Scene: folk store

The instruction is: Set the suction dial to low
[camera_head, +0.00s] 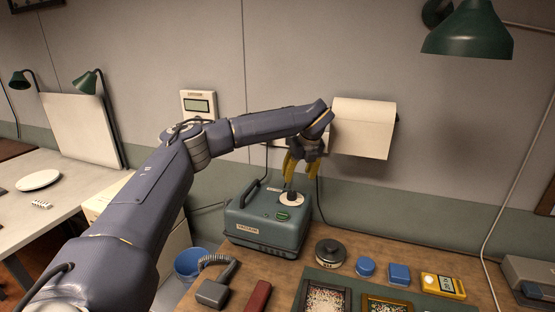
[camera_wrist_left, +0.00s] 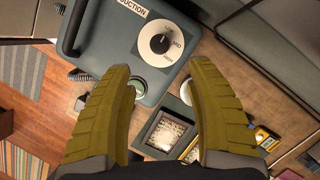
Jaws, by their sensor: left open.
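The suction dial (camera_head: 292,198) is a black knob on a round white plate, on top of a grey-green vacuum unit (camera_head: 265,232). In the left wrist view the dial (camera_wrist_left: 159,43) lies just beyond the fingertips, with small lettering around it. A light pointer mark seems to show on the knob, but its exact setting is hard to read. My left gripper (camera_head: 299,172) hangs over the dial, its yellow fingers pointing down. In the wrist view the left gripper (camera_wrist_left: 160,68) is open, with nothing between its fingers. My right gripper is out of view.
A green button (camera_head: 283,214) sits in front of the dial, and a black handle (camera_head: 252,192) runs along the unit's left. A round dark tin (camera_head: 330,252), blue containers (camera_head: 399,274) and a yellow meter (camera_head: 443,286) stand to the right. A paper roll (camera_head: 363,128) hangs behind.

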